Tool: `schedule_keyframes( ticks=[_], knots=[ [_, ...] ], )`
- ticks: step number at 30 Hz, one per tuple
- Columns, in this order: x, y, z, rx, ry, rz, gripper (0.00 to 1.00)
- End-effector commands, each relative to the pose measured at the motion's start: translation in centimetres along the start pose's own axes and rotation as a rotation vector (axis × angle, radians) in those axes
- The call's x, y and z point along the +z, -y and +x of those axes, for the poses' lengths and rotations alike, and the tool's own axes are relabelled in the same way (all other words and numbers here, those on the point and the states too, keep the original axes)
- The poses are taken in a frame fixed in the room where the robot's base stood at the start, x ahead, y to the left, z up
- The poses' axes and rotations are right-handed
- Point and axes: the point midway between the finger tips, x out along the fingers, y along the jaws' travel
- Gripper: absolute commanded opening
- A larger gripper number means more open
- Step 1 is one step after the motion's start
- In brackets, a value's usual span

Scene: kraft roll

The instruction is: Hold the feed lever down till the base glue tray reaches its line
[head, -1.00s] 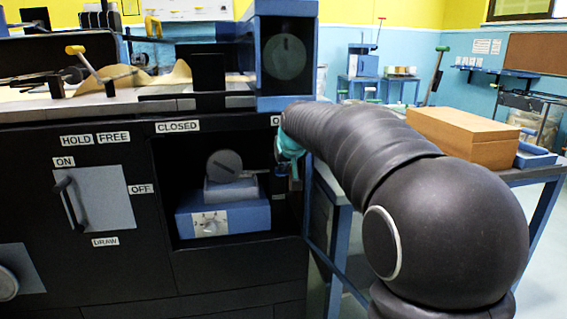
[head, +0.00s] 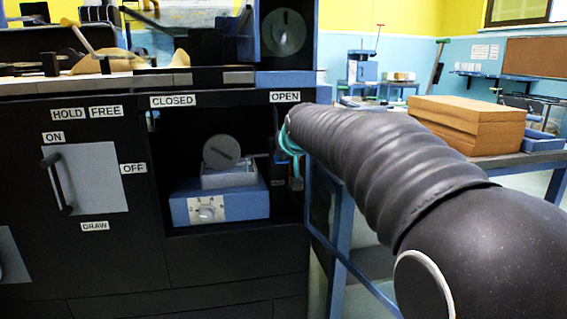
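The black machine front has an open recess. In it sits a blue box (head: 219,205) with a white dial plate and a small pale tray (head: 229,175) on top. A grey slotted disc (head: 221,152) stands in that tray. I cannot tell whether this is the base glue tray, and no fill line can be made out. A slanted lever (head: 84,40) stands on the machine top above the HOLD and FREE labels; whether it is the feed lever is unclear. My gripper (head: 292,155) is at the recess's right edge, below the OPEN label, mostly hidden behind my arm; its fingers cannot be made out.
A grey panel with a black handle (head: 57,184) has ON, OFF and DRAW labels around it. A blue-framed table (head: 480,172) carrying a brown stack (head: 465,123) stands right of the machine. Floor shows at far right.

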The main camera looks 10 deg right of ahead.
Motion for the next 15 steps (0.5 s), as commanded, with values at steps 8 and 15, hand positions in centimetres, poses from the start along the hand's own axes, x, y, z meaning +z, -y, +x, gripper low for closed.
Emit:
schedule_keyframes(
  ticks=[8,15],
  knots=[
    [0.96,0.01,0.39,0.0,0.004,0.0,0.0],
    [0.96,0.01,0.4,0.0,0.005,0.0,0.0]
  ],
)
